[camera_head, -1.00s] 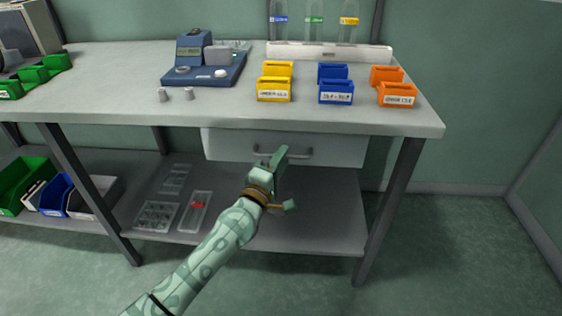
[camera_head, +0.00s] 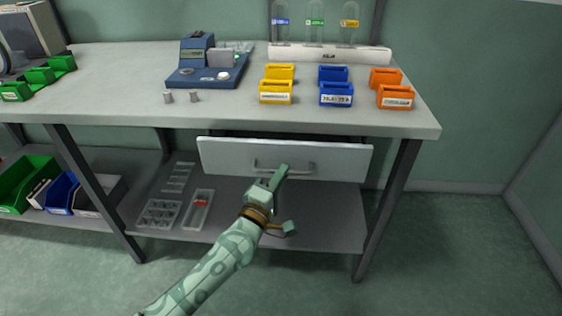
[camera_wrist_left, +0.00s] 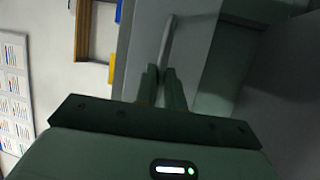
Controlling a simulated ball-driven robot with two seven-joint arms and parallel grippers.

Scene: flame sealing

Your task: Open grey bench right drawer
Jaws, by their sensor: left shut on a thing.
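The grey bench's right drawer (camera_head: 225,156) hangs under the right part of the worktop in the head view. Its front stands out a little from the bench, with a dark gap along its top edge. A bar handle (camera_head: 302,166) crosses the middle of its front. My left gripper (camera_head: 279,175) is at the handle, its fingers shut on the bar. In the left wrist view the two fingertips (camera_wrist_left: 162,75) close around the handle bar (camera_wrist_left: 167,42). The drawer's inside is hidden. My right gripper is not in view.
The grey worktop (camera_head: 120,85) holds a blue device (camera_head: 205,70), yellow bins (camera_head: 276,95), blue bins (camera_head: 336,96) and orange bins (camera_head: 394,98). A lower shelf (camera_head: 320,215) with trays lies below the drawer. Bench legs (camera_head: 385,215) stand either side. Floor in front is clear.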

